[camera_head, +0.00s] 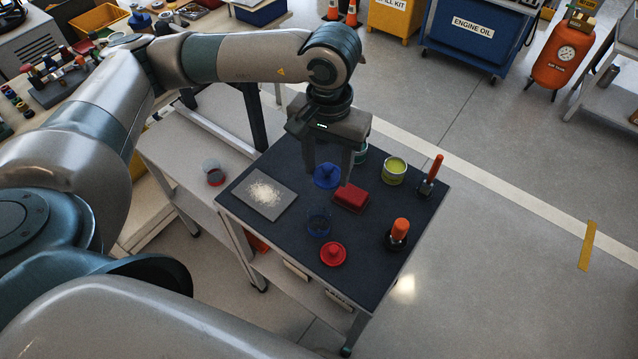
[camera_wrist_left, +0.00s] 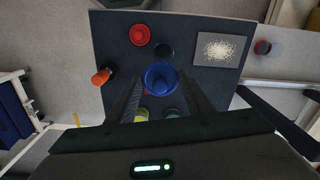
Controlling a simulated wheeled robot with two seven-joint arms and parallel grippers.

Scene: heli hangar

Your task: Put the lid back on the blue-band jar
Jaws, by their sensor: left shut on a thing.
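My left gripper (camera_head: 328,172) is shut on the blue lid (camera_head: 326,179), which sits between its fingers above the dark table mat. The lid also shows between the fingers in the left wrist view (camera_wrist_left: 161,77). The blue-band jar (camera_head: 319,223) stands open on the mat, nearer the front than the lid and apart from it. In the left wrist view the jar (camera_wrist_left: 163,50) is just beyond the lid, partly hidden by it. My right gripper is not in view.
A red lid (camera_head: 333,254) lies in front of the jar. A red sponge-like block (camera_head: 351,198), a grey plate with pale grains (camera_head: 264,194), a yellow-green tin (camera_head: 394,171) and orange-handled tools (camera_head: 399,233) share the mat. A red-banded jar (camera_head: 214,173) stands on the left side surface.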

